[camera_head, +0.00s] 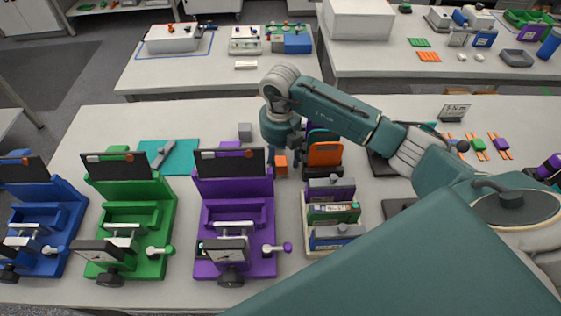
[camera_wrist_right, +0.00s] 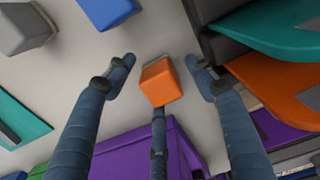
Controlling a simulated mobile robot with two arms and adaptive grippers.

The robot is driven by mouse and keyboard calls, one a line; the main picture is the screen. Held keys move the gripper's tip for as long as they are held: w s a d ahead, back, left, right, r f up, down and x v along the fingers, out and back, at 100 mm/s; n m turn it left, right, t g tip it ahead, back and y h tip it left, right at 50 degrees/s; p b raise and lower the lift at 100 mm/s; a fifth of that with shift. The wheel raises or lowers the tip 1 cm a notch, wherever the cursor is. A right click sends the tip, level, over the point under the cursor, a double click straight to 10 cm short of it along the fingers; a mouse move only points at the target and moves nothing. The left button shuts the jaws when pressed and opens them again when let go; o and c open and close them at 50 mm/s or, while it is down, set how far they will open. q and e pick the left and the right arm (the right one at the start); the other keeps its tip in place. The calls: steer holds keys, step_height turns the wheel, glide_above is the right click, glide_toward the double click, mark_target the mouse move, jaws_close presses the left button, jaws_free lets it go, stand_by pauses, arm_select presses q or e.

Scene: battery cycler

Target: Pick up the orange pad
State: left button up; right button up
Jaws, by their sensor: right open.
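A small orange block (camera_head: 281,166), which looks like the orange pad, stands on the white table behind the purple fixture. My right gripper (camera_head: 281,157) is right above it, pointing down. In the right wrist view my right gripper (camera_wrist_right: 163,76) is open. Its blue-grey fingers are spread around the orange block (camera_wrist_right: 160,84), with gaps at the left and right fingers; I cannot tell if the lower finger touches it. A larger upright orange part (camera_head: 325,154) stands just right of the gripper. My left gripper is not in view.
A grey block (camera_head: 245,131) and a teal mat (camera_head: 183,152) lie to the left. The wrist view also shows a blue block (camera_wrist_right: 106,10). Blue (camera_head: 62,217), green (camera_head: 150,222) and purple (camera_head: 262,209) fixtures line the front. A holder with several coloured modules (camera_head: 333,212) stands at right.

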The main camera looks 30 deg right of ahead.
steer(key=shift+f, duration=0.2)
steer(key=c, duration=1.3)
steer(key=shift+c, duration=0.2)
steer(key=shift+r, duration=0.1)
step_height(320, 180, up, 11)
steer(key=b, duration=0.4)
step_height(320, 180, up, 9)
steer(key=p, duration=0.1)
glide_above(280, 158)
steer(key=shift+s, duration=0.15)
